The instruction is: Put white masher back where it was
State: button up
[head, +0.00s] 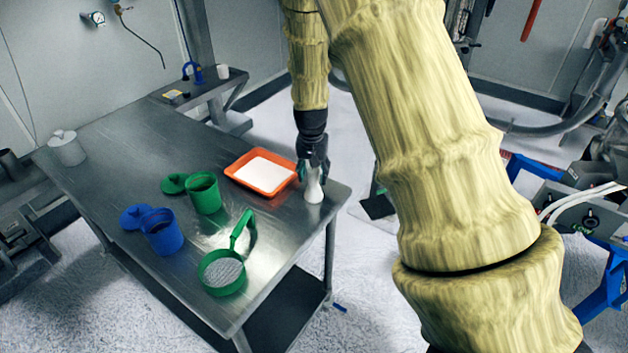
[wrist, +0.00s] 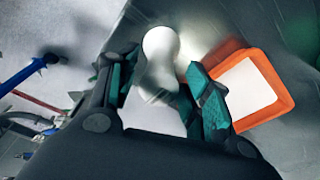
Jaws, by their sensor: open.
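The white masher (head: 314,188) stands upright on the metal table, near its right corner and just right of the orange tray. My gripper (head: 313,165) is right above and around its upper part in the head view. In the wrist view my gripper (wrist: 165,95) is open, with its green-padded fingers on either side of the white masher (wrist: 162,50). The fingers look apart from the masher on the left; on the right I cannot tell whether one touches it.
The orange tray (head: 236,178) with white powder lies close to my gripper. A green sieve (head: 241,280), green pot (head: 204,197), blue pot (head: 162,238) and white lidded pot (head: 66,150) stand on the table (head: 120,150). The table's right edge is close to the masher.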

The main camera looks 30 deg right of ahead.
notch_tip(320, 180, up, 8)
jog(key=b, duration=0.1)
jog(key=shift+s+a+r+b, duration=0.2)
jog(key=shift+s+a+b, duration=0.2)
jog(key=shift+s+a, duration=0.05)
dwell(1.5)
